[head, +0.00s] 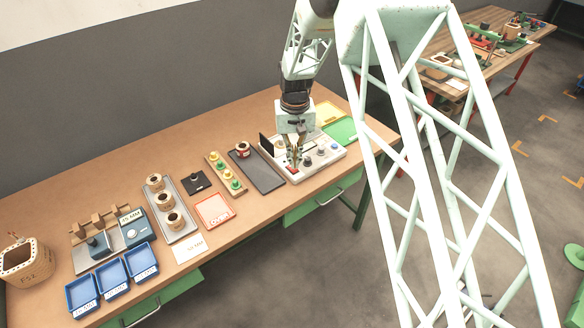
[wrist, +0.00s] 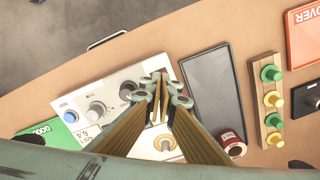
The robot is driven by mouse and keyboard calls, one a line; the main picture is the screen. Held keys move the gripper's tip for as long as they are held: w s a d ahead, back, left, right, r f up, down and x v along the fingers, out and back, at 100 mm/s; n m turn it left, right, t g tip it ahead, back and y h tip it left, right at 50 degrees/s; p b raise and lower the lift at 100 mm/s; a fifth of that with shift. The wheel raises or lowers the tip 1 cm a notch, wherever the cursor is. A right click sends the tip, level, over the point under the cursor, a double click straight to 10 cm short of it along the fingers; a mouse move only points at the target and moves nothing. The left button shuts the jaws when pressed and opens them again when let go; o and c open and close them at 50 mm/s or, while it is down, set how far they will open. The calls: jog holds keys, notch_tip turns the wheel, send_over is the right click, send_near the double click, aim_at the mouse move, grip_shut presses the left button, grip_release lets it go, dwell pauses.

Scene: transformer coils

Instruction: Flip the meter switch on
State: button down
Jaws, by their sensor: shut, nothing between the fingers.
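The meter (head: 326,155) is a white panel with knobs and a small dark upright screen on the back part of the bench's right side. In the wrist view the meter (wrist: 113,78) shows dark and grey knobs, a blue button and a label reading 6.4. A small red part, possibly the switch (head: 292,170), shows at its front left edge. My gripper (head: 296,163) points down over the meter's left part, close to the red part. In the wrist view my gripper (wrist: 159,88) is shut and empty, and its fingertips largely cover the switch area. I cannot tell whether they touch it or which way it is set.
A dark grey tray (wrist: 213,88) lies beside the meter, with a red-and-white coil (wrist: 230,145) at its end. A wooden strip with green and yellow knobs (wrist: 268,100) stands beyond. Green and yellow mats (head: 342,129) lie behind the meter. Blue trays (head: 112,273) stand far left.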

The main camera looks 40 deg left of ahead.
jog(key=shift+f+b, duration=0.55)
jog(key=shift+f, duration=0.65)
dwell(1.8)
jog(key=shift+r, duration=0.1)
jog(key=shift+r+p, duration=1.25)
jog(key=shift+r, duration=2.2)
